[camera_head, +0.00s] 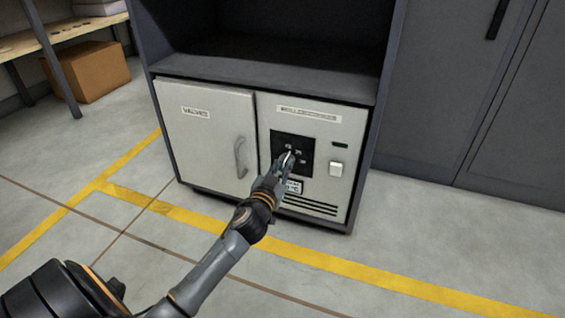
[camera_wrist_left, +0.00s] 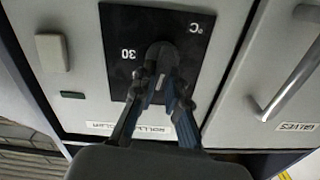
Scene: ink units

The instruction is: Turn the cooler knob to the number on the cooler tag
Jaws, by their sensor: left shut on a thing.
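The cooler knob (camera_wrist_left: 161,56) is dark and round, on a black dial panel (camera_wrist_left: 120,25) marked 30 and °C, upside down in the wrist view. The panel also shows in the head view (camera_head: 306,143), where the arm covers most of the knob. My left gripper (camera_wrist_left: 161,92) is shut on the knob, one finger on each side. A small white tag (camera_head: 294,186) sits just below the panel in the head view, partly behind the gripper; I cannot read its number. My right gripper is in neither view.
Beside the dial are a white switch (camera_head: 336,169) and a small green display (camera_head: 340,145). The VALVES door (camera_head: 200,140) with its handle (camera_head: 240,157) is shut on the left. Vent slots (camera_head: 310,206) lie below. Open floor with yellow lines is in front.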

